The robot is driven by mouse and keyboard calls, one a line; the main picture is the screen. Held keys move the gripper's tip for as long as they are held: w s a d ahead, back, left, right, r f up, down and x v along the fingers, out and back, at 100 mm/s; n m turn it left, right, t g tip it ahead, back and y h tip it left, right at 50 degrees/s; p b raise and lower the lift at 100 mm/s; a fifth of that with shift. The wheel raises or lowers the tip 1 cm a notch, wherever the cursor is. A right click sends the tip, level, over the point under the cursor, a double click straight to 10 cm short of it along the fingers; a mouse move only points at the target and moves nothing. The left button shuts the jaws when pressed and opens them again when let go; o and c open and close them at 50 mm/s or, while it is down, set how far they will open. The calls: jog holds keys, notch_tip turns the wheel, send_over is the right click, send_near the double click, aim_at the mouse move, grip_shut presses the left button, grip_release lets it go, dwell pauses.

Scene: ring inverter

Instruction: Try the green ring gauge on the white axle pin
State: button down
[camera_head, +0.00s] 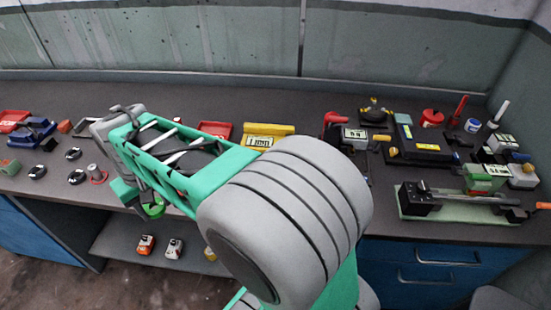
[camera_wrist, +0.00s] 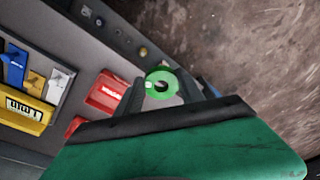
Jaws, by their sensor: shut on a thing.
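The green ring gauge (camera_wrist: 162,84) is held between the two dark fingers of my gripper (camera_wrist: 163,90) in the wrist view, and its central hole shows. In the head view the green ring (camera_head: 153,208) hangs at the lower end of my arm, near the bench's front edge; my fingers are mostly hidden there. A white upright rod (camera_head: 501,111), which looks like the white axle pin, stands tilted in view at the far right of the bench, well away from my gripper. Its base is partly hidden by nearby things.
A red upright rod (camera_head: 460,109) and a blue-white jar (camera_head: 472,125) stand near the white rod. A long fixture (camera_head: 460,203) lies at front right. A yellow box (camera_head: 268,131) and several small parts lie on the bench. A lower shelf (camera_head: 185,245) holds small items.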

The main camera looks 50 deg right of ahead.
jog(key=s+d+m+p, duration=0.1)
jog(key=s+d+m, duration=0.3)
jog(key=d, duration=0.5)
jog(key=s+d+r+m+g+h+p, duration=0.1)
jog(key=s+d+m, duration=0.3)
jog(key=d, duration=0.5)
jog(key=s+d+m+p, duration=0.1)
jog(key=s+d+m, duration=0.3)
jog(key=d, duration=0.5)
jog(key=s+d+m+p, duration=0.1)
jog(key=s+d+m, duration=0.2)
jog(key=s, duration=0.4)
jog(key=s+d+m+g, duration=0.1)
jog(key=s+d+m, duration=0.3)
jog(key=s, duration=0.3)
jog(key=s+d+m+p, duration=0.1)
jog(key=s+d+m, duration=0.3)
jog(key=s, duration=0.4)
jog(key=shift+r+m+g+p, duration=0.3)
jog(key=shift+m, duration=0.3)
jog(key=shift+w, duration=0.1)
